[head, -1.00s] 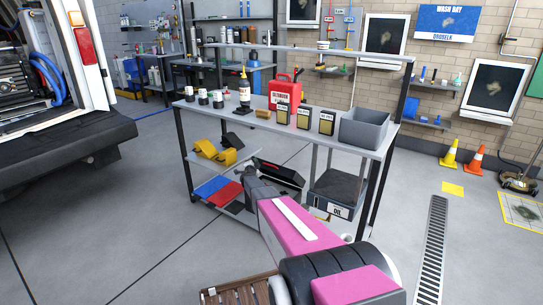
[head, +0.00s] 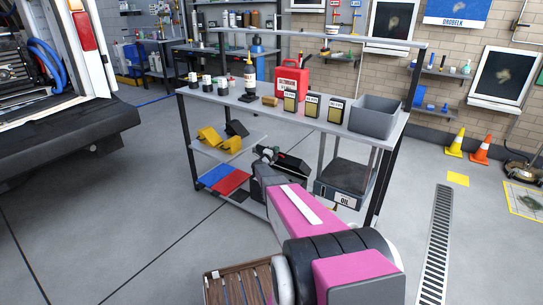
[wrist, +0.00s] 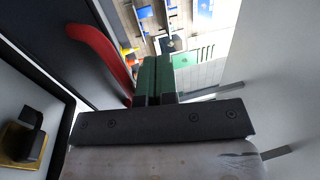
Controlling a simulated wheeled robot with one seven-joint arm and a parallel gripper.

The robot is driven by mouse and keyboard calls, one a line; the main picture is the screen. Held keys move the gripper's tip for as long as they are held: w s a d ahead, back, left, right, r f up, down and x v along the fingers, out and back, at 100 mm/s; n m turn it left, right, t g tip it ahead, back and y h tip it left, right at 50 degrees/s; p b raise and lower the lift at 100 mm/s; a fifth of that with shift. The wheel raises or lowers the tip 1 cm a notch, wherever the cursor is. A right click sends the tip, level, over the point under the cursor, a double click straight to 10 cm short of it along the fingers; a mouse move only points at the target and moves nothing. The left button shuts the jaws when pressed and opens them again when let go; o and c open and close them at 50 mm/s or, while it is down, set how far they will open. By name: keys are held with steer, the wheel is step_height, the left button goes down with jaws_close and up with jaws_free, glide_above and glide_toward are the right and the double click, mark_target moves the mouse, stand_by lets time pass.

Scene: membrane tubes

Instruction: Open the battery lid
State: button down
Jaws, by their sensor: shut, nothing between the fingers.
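A black box (head: 292,188) sits on the lower shelf, partly hidden behind my arm. I cannot tell for sure that it is the battery, and its lid is not clearly seen. My gripper shows in the wrist view with its green fingers (wrist: 158,72) shut together and nothing between them. A red curved bar (wrist: 103,52) is close to the left of the fingers, beside a dark surface; I cannot tell whether they touch. In the head view the dark end of my arm is in front of the lower shelf and the fingertips are hidden.
The metal shelf unit's top (head: 215,108) holds bottles, a red canister (head: 291,82), boxes and a grey bin (head: 375,117). A grey box marked OIL (head: 340,190) is lower right. Yellow items (head: 220,141) and blue and red trays (head: 232,181) are lower left. The floor left is clear.

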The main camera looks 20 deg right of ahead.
steer(key=x, duration=0.5)
steer(key=shift+w, duration=0.1)
steer(key=shift+d, duration=0.15)
steer(key=shift+w+d+f, duration=0.15)
steer(key=shift+d, duration=0.1)
stand_by(1.5)
